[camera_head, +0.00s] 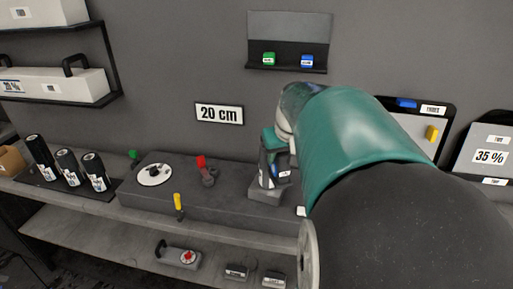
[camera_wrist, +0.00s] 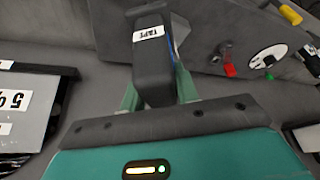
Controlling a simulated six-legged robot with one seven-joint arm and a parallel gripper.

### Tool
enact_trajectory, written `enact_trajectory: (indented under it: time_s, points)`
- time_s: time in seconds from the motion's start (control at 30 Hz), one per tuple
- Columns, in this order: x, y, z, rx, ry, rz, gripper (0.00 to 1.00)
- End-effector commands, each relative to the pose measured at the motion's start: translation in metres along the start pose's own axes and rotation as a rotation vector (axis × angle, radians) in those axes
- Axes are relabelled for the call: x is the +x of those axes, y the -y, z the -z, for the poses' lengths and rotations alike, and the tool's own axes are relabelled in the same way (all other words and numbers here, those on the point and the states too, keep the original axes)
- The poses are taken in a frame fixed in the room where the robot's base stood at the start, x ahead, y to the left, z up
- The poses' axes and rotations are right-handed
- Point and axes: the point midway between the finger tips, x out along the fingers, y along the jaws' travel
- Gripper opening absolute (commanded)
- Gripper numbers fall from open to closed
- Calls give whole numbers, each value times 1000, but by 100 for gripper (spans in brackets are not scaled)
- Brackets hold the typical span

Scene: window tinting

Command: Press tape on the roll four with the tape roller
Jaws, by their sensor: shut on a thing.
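My gripper (camera_wrist: 158,92) is shut on a dark grey block-shaped tool with a white label reading TAPE, which I take as the tape roller (camera_wrist: 151,62). One green finger is on each side of it. In the head view my gripper (camera_head: 275,160) is at the right part of the grey workbench, partly hidden by my arm. Several black rolls with white labels stand upright at the left, such as the nearest one (camera_head: 95,172). The roll numbers are too small to read, so I cannot tell which is roll four. My gripper is well to the right of them.
The grey workbench (camera_head: 130,200) bears a white round dial (camera_head: 155,174), a red-topped part (camera_head: 203,168) and a yellow handle (camera_head: 178,204). A lower shelf holds a red-and-white dial device (camera_head: 180,256). A wall shelf (camera_head: 288,68) holds green and blue items. A 35 % panel (camera_head: 489,157) is at right.

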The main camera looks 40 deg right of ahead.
Motion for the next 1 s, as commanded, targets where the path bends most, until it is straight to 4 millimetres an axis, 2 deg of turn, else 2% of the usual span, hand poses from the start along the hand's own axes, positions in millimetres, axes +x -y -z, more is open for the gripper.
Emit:
enact_trajectory:
  time_s: [1.0]
  points:
    - [5,0,13,0,-1,0,3]
